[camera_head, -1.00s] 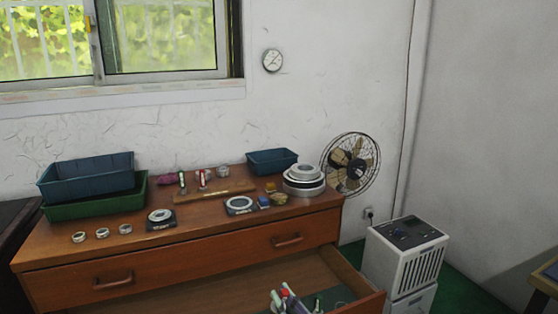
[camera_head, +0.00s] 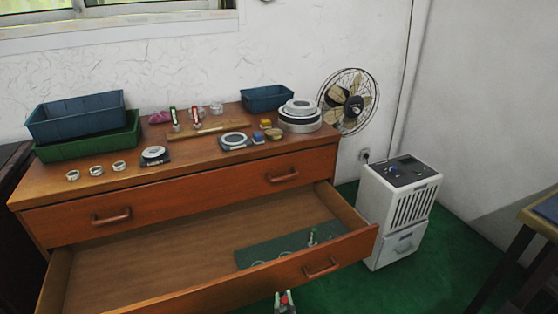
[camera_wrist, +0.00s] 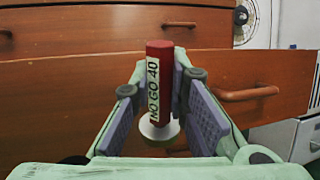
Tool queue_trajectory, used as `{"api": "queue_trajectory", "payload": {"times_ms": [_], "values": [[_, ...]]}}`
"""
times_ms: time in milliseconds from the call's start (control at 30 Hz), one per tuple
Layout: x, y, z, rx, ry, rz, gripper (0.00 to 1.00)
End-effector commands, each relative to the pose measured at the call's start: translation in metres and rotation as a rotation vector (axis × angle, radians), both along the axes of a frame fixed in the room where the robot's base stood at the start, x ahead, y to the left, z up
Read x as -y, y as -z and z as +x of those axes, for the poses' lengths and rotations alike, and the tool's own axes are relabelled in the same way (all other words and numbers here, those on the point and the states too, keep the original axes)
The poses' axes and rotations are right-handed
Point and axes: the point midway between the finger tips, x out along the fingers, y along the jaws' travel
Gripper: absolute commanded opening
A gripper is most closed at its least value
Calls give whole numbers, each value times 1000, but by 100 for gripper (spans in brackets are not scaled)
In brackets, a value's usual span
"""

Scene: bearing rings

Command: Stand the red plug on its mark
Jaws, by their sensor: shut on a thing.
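My gripper (camera_head: 285,305) is at the bottom edge of the head view, in front of the open drawer. In the wrist view my gripper (camera_wrist: 163,115) is shut on a red plug (camera_wrist: 159,70). The plug has a red handle labelled "NO GO 40" and a pale metal disc (camera_wrist: 158,130) at its lower end. It is roughly upright between the pads. A green mat (camera_head: 262,252) lies in the open drawer, with a green-handled plug (camera_head: 312,238) standing on it and pale ring outlines beside it. I cannot tell which outline is the red plug's mark.
The dresser top (camera_head: 130,190) holds bins, rings, gauges and a wooden rack (camera_head: 197,131) with another red-handled piece (camera_head: 195,116). The open drawer's front (camera_head: 250,285) stands between my gripper and the mat. The drawer's left side is empty. A white dehumidifier (camera_head: 400,210) stands at right.

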Motion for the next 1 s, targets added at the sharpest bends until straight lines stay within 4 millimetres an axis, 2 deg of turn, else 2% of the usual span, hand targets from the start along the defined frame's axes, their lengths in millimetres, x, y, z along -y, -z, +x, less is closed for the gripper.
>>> {"api": "queue_trajectory", "payload": {"times_ms": [133, 367, 467, 767, 1000], "values": [[-3, 8, -8, 4, 75, 6, 0], [-10, 14, -8, -2, 146, -20, 0], [-11, 20, -5, -3, 156, -24, 0], [-11, 54, 12, -5, 156, -24, 0], [-12, 59, 15, -1, 153, -26, 0]]}}
